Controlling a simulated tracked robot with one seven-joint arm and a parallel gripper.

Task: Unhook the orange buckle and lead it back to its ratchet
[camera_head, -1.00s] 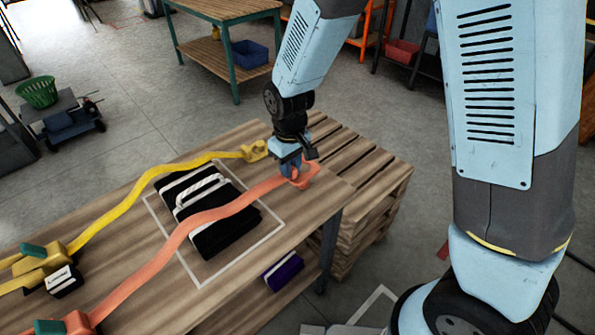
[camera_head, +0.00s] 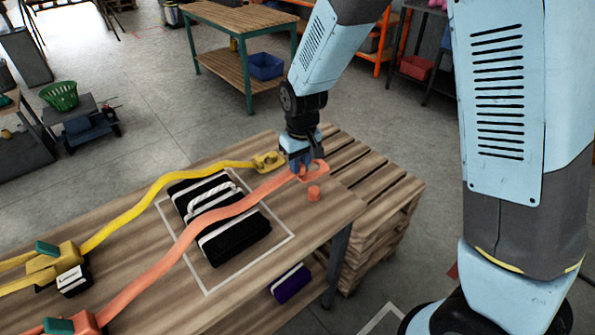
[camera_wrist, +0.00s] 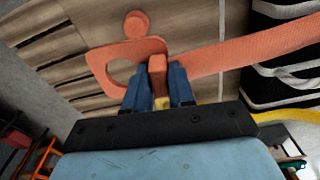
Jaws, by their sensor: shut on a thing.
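The orange buckle (camera_head: 319,167) is a flat ring at the far end of an orange strap (camera_head: 150,280). My gripper (camera_head: 300,170) is shut on the buckle's stem, which shows between the blue fingers in the wrist view (camera_wrist: 158,77). The short orange post (camera_head: 314,193) stands bare on the table, beside the buckle; in the wrist view the post (camera_wrist: 136,24) lies outside the ring (camera_wrist: 97,60). The strap crosses a black bundle (camera_head: 238,238) and runs to the orange ratchet (camera_head: 84,322) with a green handle at the bottom left. The buckle appears slightly raised.
A yellow strap (camera_head: 130,212) runs behind the bundle to a yellow buckle (camera_head: 268,160) on the table, close left of my gripper. Its yellow ratchet (camera_head: 55,262) is at the left. A white outline surrounds the bundle. A pallet stack (camera_head: 380,195) adjoins the table's right end.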

